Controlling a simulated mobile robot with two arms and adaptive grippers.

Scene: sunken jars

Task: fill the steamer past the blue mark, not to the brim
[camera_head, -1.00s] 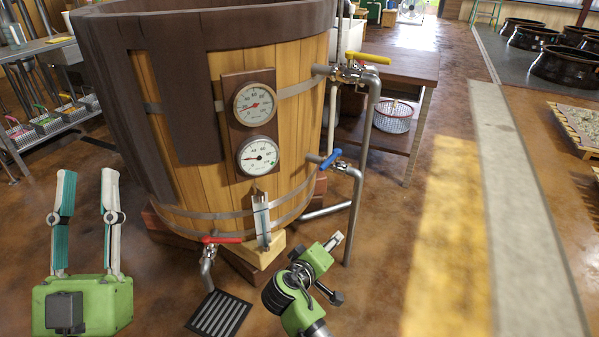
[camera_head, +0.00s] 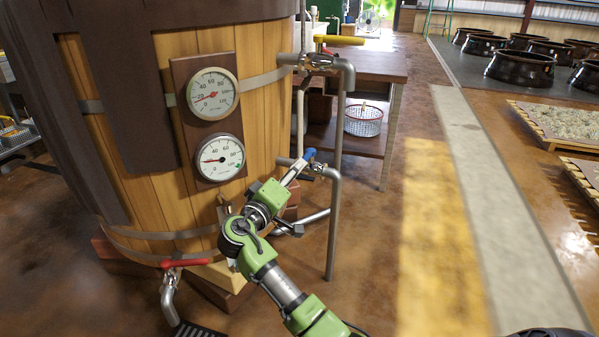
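The wooden steamer (camera_head: 140,200) is a large staved tub at the left, with a dark rim and metal bands. Two round dials, an upper gauge (camera_head: 212,94) and a lower gauge (camera_head: 220,159), sit on its front. A blue-handled valve (camera_head: 309,155) is on the lower side pipe. My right gripper (camera_head: 296,168) is at this blue handle, seen side-on; whether its fingers hold the handle is unclear. The narrow metal fitting low on the front is mostly hidden behind my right arm. No blue level mark can be made out, nor the inside. My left gripper is out of view.
A yellow-handled valve (camera_head: 338,40) is on the upper pipe. A red-handled valve (camera_head: 183,263) is low on the steamer's front, above a dark floor grate (camera_head: 198,331). A wooden table (camera_head: 375,65) with a wire basket (camera_head: 363,120) stands behind.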

